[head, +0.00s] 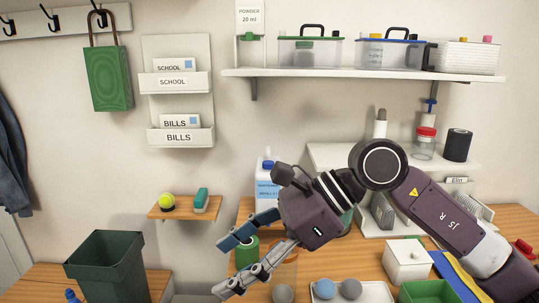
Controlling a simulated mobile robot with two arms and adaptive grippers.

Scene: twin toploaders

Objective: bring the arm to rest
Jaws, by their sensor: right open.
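My right gripper (229,265) is in the middle of the head view, in front of the shelves and above the wooden counter. Its arm comes in from the lower right. Its two fingers point to the lower left and stand apart, with nothing between them that I can see held. Behind the fingers is a green cylindrical container (247,250), partly hidden; I cannot tell how far it is from them. My left gripper is not in view.
A dark green bin (106,266) stands at the lower left. A small wooden shelf (184,212) holds a yellow ball and a green item. A white tray (377,292) with balls, a white box (407,262) and a green bin (428,291) crowd the lower right.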

